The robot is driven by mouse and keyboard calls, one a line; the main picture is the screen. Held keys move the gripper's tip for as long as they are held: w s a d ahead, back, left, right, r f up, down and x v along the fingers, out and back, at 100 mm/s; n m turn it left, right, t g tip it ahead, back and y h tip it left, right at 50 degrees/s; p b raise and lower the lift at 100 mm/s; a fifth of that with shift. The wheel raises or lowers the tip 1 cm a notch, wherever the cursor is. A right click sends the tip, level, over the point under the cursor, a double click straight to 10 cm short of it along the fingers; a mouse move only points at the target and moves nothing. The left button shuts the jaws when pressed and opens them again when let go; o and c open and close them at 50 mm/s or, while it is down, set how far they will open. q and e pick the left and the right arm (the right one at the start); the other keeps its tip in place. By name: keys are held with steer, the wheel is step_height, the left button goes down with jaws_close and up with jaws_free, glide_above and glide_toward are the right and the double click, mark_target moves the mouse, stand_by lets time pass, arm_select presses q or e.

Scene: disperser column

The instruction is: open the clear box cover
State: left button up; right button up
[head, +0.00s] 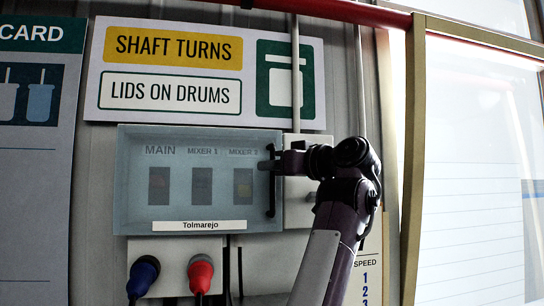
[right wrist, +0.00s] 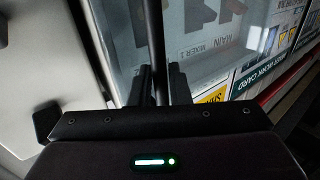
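The clear box cover (head: 215,215) is a bluish see-through panel, closed over three switches marked MAIN, MIXER 1 and MIXER 2. A label reading Tolmarejo is on its lower part. A black upright bar handle (head: 271,205) is at its right edge and also shows as a dark rod in the right wrist view (right wrist: 158,45). My right gripper (head: 268,165) is at the upper part of the handle, with a finger on each side of the bar; the fingers (right wrist: 158,88) look closed against it. My left gripper is not in view.
A blue plug (head: 144,272) and a red plug (head: 201,270) hang below the box. A grey-white box (head: 300,205) stands right of the cover, behind my right arm. A tan post (head: 414,150) rises further right. Signs (head: 205,70) are above the box.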

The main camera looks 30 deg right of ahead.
steer(key=shift+w, duration=0.2)
steer(key=shift+s, duration=0.15)
steer(key=shift+c, duration=0.5)
jaws_close()
steer(key=shift+s, duration=0.15)
